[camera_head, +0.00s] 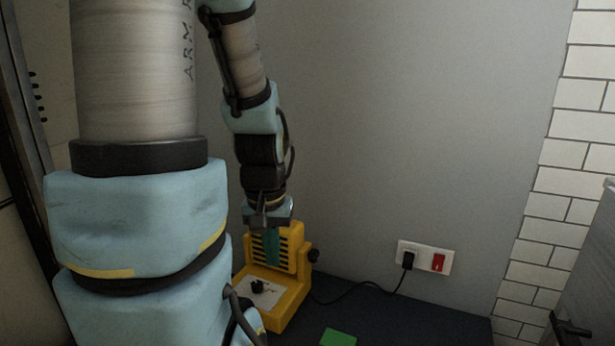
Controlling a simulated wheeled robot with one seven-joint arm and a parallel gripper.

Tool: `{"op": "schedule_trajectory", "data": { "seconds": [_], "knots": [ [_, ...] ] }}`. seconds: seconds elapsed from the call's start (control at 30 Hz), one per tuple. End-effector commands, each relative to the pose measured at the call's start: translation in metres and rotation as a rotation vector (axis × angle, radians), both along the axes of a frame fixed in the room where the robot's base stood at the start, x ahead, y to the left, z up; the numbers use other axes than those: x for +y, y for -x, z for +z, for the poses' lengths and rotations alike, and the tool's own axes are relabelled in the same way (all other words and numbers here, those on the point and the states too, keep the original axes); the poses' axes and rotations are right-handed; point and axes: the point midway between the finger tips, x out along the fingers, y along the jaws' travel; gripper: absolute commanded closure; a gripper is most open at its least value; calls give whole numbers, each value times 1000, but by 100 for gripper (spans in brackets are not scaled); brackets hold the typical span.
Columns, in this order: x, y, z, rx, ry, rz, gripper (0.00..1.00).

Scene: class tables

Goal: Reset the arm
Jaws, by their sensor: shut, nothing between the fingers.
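My arm comes down from the top of the head view, with its large pale blue and grey links filling the left side. My gripper (270,222) points downward, in front of the upper part of a yellow device (292,262). The gripper is shut with nothing held. A narrow teal shape shows just below it against the device; I cannot tell whether it is part of my fingers or of the device. I also cannot tell whether the gripper touches the device.
The yellow device, with a black knob on a pale front panel, stands on a dark table (410,320). Its cable runs to a wall socket (424,258) with a red switch. A green block (338,338) lies near the bottom edge. White brick tiles (560,210) line the right.

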Motion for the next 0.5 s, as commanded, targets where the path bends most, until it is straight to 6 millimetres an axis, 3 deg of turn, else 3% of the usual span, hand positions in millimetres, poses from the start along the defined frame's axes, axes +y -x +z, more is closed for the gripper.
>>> {"op": "schedule_trajectory", "data": {
  "seconds": [0.03,0.5],
  "knots": [
    [0,0,32,0,0,-1,100],
    [0,0,174,-1,0,-2,100]
  ]
}}
